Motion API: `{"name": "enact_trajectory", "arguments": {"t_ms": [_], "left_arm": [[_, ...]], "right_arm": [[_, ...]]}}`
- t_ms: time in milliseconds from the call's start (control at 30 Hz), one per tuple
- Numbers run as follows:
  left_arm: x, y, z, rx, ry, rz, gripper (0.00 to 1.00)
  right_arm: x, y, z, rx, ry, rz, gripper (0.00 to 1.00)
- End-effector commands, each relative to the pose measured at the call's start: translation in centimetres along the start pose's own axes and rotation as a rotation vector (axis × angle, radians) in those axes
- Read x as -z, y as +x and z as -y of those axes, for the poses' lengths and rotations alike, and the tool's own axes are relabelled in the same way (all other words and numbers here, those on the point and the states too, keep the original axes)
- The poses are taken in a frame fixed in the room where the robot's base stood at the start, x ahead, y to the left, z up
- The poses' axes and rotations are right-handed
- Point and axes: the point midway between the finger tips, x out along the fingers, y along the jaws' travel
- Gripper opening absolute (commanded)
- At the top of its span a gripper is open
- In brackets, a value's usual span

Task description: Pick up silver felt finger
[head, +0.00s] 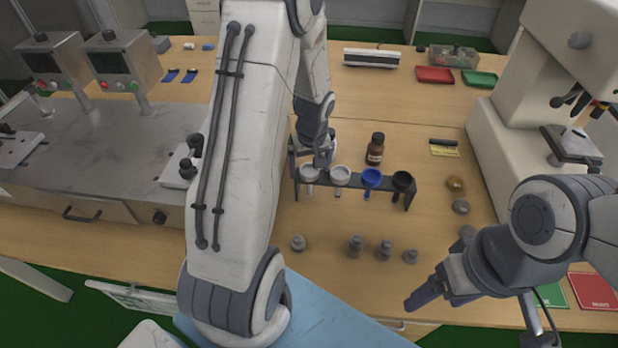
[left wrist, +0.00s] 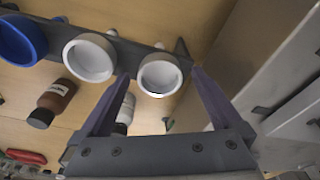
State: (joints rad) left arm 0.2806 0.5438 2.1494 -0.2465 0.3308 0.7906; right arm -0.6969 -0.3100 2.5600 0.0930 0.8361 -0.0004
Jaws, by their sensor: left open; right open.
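A dark rack (head: 345,183) on the bench holds a row of round-topped pieces: two pale ones at left, a blue one (head: 371,178) and a black one (head: 403,181). The leftmost pale piece (head: 310,175) looks like the silver felt finger; the second pale piece (head: 340,175) is very similar. My left gripper (head: 318,160) is over the rack's left end. In the left wrist view its open fingertips flank the end pale piece (left wrist: 160,76); I cannot tell whether they touch it. My right gripper (head: 425,295) is open and empty near the bench's front edge.
A brown bottle (head: 375,149) stands behind the rack. Several small metal weights (head: 355,245) stand in front of it. A white machine (head: 540,90) is at right, a metal tester (head: 110,140) at left. Red (head: 435,75) and green (head: 479,79) trays lie at the back.

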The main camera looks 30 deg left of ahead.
Motion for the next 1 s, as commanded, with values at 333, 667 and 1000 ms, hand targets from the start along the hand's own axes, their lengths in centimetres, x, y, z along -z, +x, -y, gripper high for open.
{"name": "enact_trajectory", "arguments": {"t_ms": [333, 667, 1000], "left_arm": [[0.0, -0.1, 0.0, 0.0, 0.0, 0.0, 0.08], [0.1, -0.2, 0.0, -0.001, 0.0, -0.001, 0.0], [0.6, -3.6, -0.1, -0.004, -0.001, -0.005, 0.0]], "right_arm": [[0.0, 0.0, 0.0, 0.0, 0.0, 0.0, 0.76], [0.0, 0.0, 0.0, 0.0, 0.0, 0.0, 0.76], [0.0, -0.3, 0.0, 0.0, 0.0, 0.0, 0.76]]}}
